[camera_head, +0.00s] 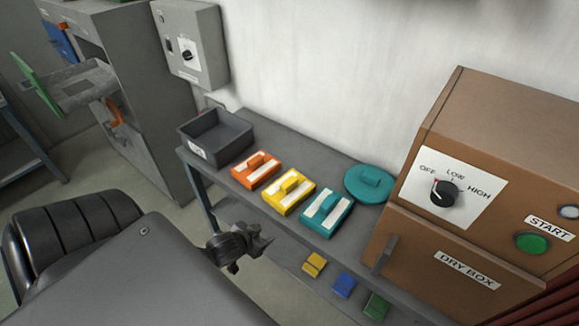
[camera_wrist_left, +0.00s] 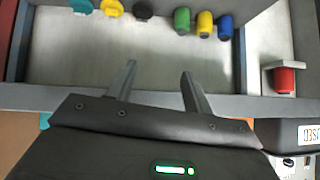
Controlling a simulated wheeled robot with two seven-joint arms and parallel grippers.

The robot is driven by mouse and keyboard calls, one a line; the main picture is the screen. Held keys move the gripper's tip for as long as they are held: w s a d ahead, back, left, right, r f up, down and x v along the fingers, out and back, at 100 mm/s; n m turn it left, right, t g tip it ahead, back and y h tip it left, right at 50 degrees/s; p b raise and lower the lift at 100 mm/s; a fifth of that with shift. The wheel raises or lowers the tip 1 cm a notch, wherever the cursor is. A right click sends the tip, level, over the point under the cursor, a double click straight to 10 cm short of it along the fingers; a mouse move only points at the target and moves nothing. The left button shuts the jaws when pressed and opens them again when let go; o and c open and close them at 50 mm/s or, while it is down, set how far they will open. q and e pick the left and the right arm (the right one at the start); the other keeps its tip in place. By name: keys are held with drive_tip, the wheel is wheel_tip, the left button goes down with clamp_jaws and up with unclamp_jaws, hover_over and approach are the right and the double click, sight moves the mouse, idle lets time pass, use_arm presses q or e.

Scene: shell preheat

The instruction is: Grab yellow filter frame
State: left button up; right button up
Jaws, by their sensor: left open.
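The yellow filter frame (camera_head: 276,203), with a white inset and a raised yellow grip, lies flat on the grey bench in the head view. It lies between an orange frame (camera_head: 247,179) and a teal frame (camera_head: 338,226). My left gripper (camera_head: 262,242) is in front of the bench edge, below and left of the yellow frame and apart from it. In the left wrist view, its two fingers (camera_wrist_left: 159,72) are spread with nothing between them. I cannot make out the yellow frame in that view. My right gripper is not in view.
A dark bin (camera_head: 232,132) and a round teal lid (camera_head: 369,184) share the bench (camera_head: 262,138). The brown dry box (camera_head: 500,150) stands at the right. Small yellow (camera_head: 314,264), blue (camera_head: 342,285) and green (camera_head: 376,305) blocks sit below. The wrist view shows several coloured pieces, including a red one (camera_wrist_left: 284,81).

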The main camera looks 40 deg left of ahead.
use_arm(q)
drive_tip(key=shift+t, duration=0.4)
drive_tip(key=r, duration=0.4)
drive_tip(key=w+r, duration=0.1)
drive_tip(key=r, duration=0.1)
drive_tip(key=shift+d+r+p, duration=0.4)
drive_tip(key=t+h, duration=0.2)
drive_tip(key=t, duration=0.1)
approach(287, 183)
drive_tip(key=x, duration=0.1)
drive_tip(key=p+x, duration=0.1)
drive_tip(key=x, duration=0.2)
drive_tip(key=shift+w+a, duration=0.25)
drive_tip(key=shift+w, duration=0.15)
drive_tip(key=shift+w+d+f, duration=0.1)
drive_tip(key=shift+w+f, duration=0.25)
drive_tip(key=shift+w, duration=0.15)
drive_tip(key=shift+w+p, duration=0.45)
drive_tip(key=shift+p, duration=0.2)
drive_tip(key=x, duration=0.1)
drive_tip(key=p+x, duration=0.1)
drive_tip(key=x, duration=0.1)
drive_tip(key=shift+w+d+f, duration=0.25)
drive_tip(key=shift+w+f, duration=0.2)
drive_tip(key=shift+w, duration=0.1)
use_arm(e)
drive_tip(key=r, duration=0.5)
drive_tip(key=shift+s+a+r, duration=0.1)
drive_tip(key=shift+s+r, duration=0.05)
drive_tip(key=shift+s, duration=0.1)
